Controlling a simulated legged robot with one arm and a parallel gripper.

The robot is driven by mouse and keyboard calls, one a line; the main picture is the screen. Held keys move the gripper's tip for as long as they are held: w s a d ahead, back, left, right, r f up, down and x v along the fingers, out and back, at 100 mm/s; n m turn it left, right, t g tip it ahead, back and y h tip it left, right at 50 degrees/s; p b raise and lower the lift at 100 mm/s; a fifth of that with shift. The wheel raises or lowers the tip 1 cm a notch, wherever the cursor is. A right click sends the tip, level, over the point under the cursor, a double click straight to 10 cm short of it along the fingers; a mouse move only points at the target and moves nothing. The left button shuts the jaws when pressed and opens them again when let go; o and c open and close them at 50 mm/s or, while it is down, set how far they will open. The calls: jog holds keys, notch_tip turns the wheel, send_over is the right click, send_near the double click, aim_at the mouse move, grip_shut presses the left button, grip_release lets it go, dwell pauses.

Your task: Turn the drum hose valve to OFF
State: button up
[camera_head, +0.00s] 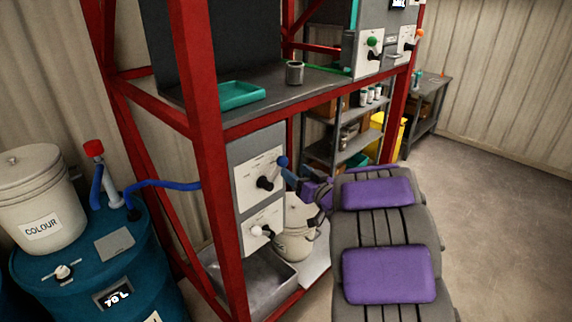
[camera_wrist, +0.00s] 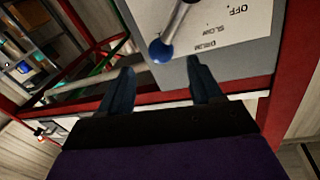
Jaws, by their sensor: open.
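The drum hose valve is a dark lever with a blue ball knob (camera_head: 282,161) on the upper white plate of a grey panel. In the wrist view the blue knob (camera_wrist: 160,51) hangs at the end of a metal lever, beside printed words that include OFF, SLOW and DRUM. The lever points away from the word OFF. My gripper (camera_wrist: 160,75) is open, with its two dark blue fingers on either side of the knob's line. The knob appears just past the fingertips, and I cannot tell whether they touch. In the head view my gripper (camera_head: 291,178) is partly hidden close to the panel's right edge.
A lower lever with a white knob (camera_head: 256,231) sits below on the same panel. Red frame posts (camera_head: 207,130) stand close by. A blue drum (camera_head: 95,265) with a hose (camera_head: 165,185) is at left. Open floor (camera_head: 480,190) lies right.

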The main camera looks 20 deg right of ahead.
aim_at(286, 164)
jog(key=w, duration=0.4)
jog(key=w+a, duration=0.1)
jog(key=w, duration=0.1)
grip_shut()
dwell(0.6)
